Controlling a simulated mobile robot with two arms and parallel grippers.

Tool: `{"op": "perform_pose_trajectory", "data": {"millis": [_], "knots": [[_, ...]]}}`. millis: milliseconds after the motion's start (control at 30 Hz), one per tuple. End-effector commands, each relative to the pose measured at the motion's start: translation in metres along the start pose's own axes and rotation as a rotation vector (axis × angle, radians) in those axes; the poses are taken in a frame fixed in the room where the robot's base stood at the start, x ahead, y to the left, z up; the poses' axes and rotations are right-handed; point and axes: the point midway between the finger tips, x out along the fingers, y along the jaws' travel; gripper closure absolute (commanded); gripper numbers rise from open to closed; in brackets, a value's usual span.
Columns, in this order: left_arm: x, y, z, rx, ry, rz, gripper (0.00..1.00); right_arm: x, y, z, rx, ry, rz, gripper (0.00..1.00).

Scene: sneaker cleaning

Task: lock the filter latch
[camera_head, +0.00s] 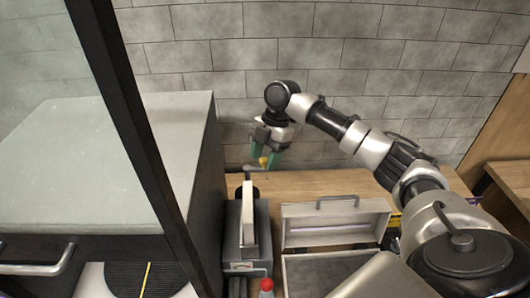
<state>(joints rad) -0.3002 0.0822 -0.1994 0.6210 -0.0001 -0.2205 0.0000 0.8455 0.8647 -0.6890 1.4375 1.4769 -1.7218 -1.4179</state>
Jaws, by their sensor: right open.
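My right gripper (264,157) hangs in front of the tiled wall with its green-tipped fingers pointing down and apart. Just below is a thin grey part (254,168) above a dark grey box-shaped unit (240,240) with a light upright panel (248,215). I cannot make out for sure which part is the filter latch or whether it is locked. My left gripper is not in view.
An open grey metal case (334,222) with a handle on its lid stands right of the unit on the wooden bench (335,183). A red-capped bottle (266,285) is at the front. A large grey-topped cabinet (110,155) and a dark post (135,130) bound the left.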

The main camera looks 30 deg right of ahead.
Motion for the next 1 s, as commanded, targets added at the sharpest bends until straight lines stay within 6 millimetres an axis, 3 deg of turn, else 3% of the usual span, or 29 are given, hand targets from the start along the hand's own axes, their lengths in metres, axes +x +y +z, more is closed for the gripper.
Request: {"op": "perform_pose_trajectory", "data": {"millis": [200,533,1000], "knots": [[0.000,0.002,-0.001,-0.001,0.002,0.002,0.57,0.001,0.000,0.000,0.000,0.000,0.000,0.51],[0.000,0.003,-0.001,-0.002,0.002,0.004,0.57,0.000,0.000,0.000,0.000,0.000,0.000,0.99],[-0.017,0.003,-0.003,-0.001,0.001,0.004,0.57,-0.001,-0.005,-0.005,0.117,0.001,0.046,0.99]]}}
